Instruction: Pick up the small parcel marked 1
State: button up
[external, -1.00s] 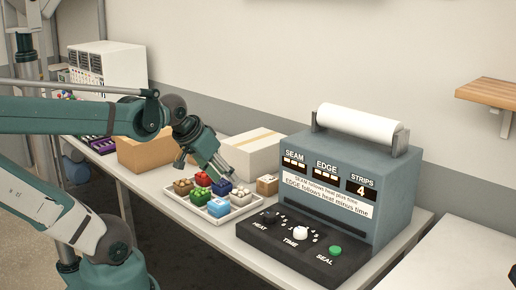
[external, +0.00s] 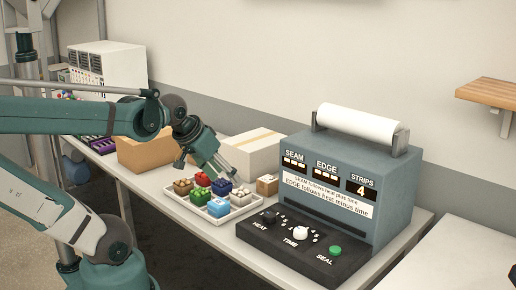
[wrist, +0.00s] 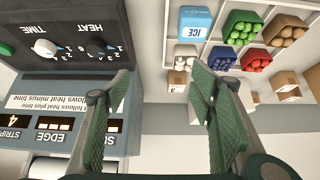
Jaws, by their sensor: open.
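A small brown parcel (external: 267,184) stands on the bench between the tray and the sealing machine. A small parcel with a pale face also shows in the wrist view (wrist: 178,81), between my fingertips and the tray; I cannot read its mark surely. More small brown parcels (wrist: 286,81) lie behind the tray at the right of the wrist view, their marks unreadable. My gripper (external: 203,168) is open and empty above the back of the tray, pointing down at a tilt; its two fingers are spread wide in the wrist view (wrist: 160,76).
The white tray (external: 188,208) holds several coloured bins. The sealing machine (external: 400,205) stands to the right, close to my left finger in the wrist view. A white carton (external: 262,158) and a brown carton (external: 138,156) stand behind. Some bare bench shows around the parcels.

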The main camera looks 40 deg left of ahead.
jog(key=w+a+r+n+g+y+p, duration=0.1)
jog(key=w+a+r+n+g+p, duration=0.25)
jog(key=w+a, duration=0.6)
jog(key=w+a+r+n+g+p, duration=0.1)
jog(key=w+a+r+n+p, duration=0.1)
jog(key=w+a+n+p, duration=0.55)
jog(key=w+a+f+n+g+p, duration=0.1)
jog(key=a+f, duration=0.3)
jog(key=a, duration=0.5)
jog(key=w+a+f+n+p, duration=0.2)
jog(key=w+a+f+n, duration=0.1)
jog(key=a, duration=0.7)
jog(key=w+a+f+n+g+h+p, duration=0.1)
jog(key=w+a+f+n+p, duration=0.1)
jog(key=a, duration=0.7)
jog(key=shift+w+a+f+n+g, duration=0.1)
jog(key=shift+f+n+g, duration=0.1)
jog(key=shift+f+n, duration=0.4)
jog(key=shift+w+a+f+n+g, duration=0.15)
jog(key=shift+f+n, duration=0.15)
jog(key=shift+f, duration=0.45)
jog(key=shift+s+a+f, duration=0.1)
jog(key=shift+a+f, duration=0.15)
jog(key=shift+f, duration=0.1)
jog(key=shift+f, duration=0.1)
